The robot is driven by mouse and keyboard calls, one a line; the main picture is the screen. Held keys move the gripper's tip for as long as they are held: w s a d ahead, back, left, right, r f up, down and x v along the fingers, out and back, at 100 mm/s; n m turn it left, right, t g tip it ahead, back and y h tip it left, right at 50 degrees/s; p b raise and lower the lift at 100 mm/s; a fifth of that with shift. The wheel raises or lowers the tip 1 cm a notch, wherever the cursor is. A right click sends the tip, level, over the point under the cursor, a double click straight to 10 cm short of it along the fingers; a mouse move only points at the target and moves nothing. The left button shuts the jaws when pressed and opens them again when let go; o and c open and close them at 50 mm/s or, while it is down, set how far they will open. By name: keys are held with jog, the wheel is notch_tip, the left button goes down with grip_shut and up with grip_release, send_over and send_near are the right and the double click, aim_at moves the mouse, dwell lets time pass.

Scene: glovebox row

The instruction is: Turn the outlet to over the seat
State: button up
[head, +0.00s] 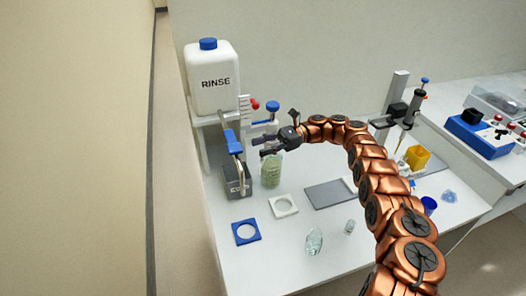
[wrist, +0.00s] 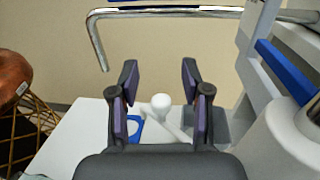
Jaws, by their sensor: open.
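The outlet is a bent metal tube (head: 241,172) with a blue sleeve (head: 229,142), reaching forward from the rinse stand. In the head view its down-turned tip appears in front of a dark grey box (head: 238,181). In the wrist view the tube (wrist: 165,12) crosses the top, its end bent down at the left. Two square plates with round holes lie on the bench, one blue (head: 246,232) and one white (head: 284,206); I cannot tell which is the seat. My gripper (head: 262,146) is open and empty, right of the outlet, apart from it.
The white RINSE container (head: 213,80) stands on a raised shelf. A greenish jar (head: 271,170) stands just below my gripper. A grey mat (head: 328,194) and small glass vessels (head: 314,241) are on the bench.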

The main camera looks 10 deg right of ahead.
notch_tip(320, 180, up, 7)
jog(key=shift+r, duration=0.2)
jog(key=shift+c, duration=0.2)
